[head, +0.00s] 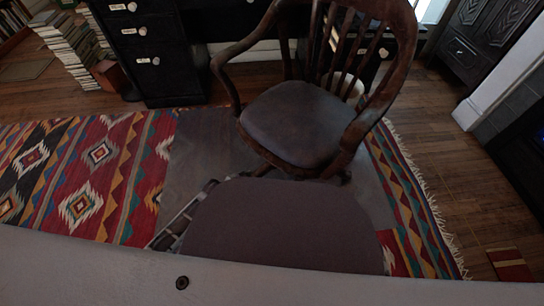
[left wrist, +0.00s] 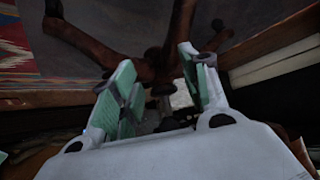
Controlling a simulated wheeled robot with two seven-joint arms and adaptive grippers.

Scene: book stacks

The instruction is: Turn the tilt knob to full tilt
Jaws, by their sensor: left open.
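The wooden swivel armchair (head: 300,122) with a dark padded seat stands on the rug in the head view. Its underside, where a tilt knob could sit, is hidden there. In the left wrist view the brown spoked chair base (left wrist: 90,40) spreads across the top. My left gripper (left wrist: 156,57) has green-padded fingers, open and apart, pointing toward the hub of that base. Nothing is clearly held between them. Small dark and pale shapes lie beyond the fingers, too dim to tell whether one is the knob. My right gripper is in neither view.
A patterned rug (head: 90,175) covers the floor. A dark desk with drawers (head: 150,62) stands behind the chair, with book stacks (head: 68,48) at the far left. A dark cabinet (head: 478,38) stands at the right. Wooden floor (head: 425,110) is bare right of the chair.

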